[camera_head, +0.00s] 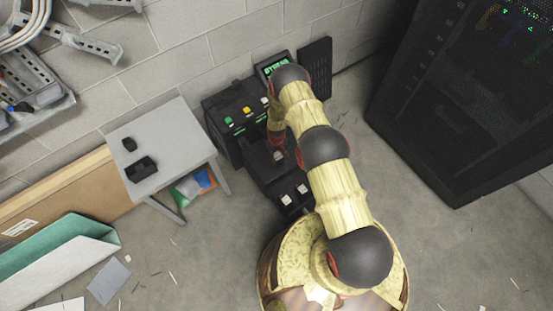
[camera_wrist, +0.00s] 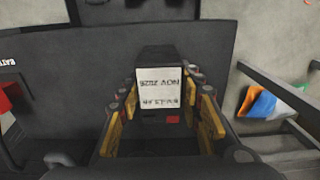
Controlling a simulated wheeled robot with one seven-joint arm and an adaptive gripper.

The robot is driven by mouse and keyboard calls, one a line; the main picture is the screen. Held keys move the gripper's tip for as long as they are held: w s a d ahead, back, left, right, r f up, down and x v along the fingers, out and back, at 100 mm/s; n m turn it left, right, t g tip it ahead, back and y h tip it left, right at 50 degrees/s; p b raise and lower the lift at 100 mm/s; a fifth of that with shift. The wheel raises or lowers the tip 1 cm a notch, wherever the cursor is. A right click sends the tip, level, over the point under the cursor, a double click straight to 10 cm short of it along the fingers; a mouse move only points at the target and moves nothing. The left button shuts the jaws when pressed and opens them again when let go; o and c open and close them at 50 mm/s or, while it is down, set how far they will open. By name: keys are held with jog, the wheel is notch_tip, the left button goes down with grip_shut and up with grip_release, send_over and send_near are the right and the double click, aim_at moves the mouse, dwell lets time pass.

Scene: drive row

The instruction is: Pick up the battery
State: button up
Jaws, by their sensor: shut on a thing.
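The battery (camera_wrist: 159,88) is a dark block with a white label marked with a date, and a small red patch shows just below it. It stands between the yellow-padded fingers of my gripper (camera_wrist: 168,108) in the wrist view. My gripper is shut on it. In the head view, my gripper (camera_head: 276,142) is over the dark console by the wall, and my arm hides part of that spot. Whether the battery still touches the console cannot be told.
The black console (camera_head: 255,172) has coloured buttons and white-labelled blocks (camera_head: 287,199) at its front. A grey table (camera_head: 180,145) with two small black objects stands to its left. A black rack (camera_head: 455,100) stands at right. Open floor lies in front, with scattered scraps.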

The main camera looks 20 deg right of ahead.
grip_shut()
dwell(0.3)
dwell(0.3)
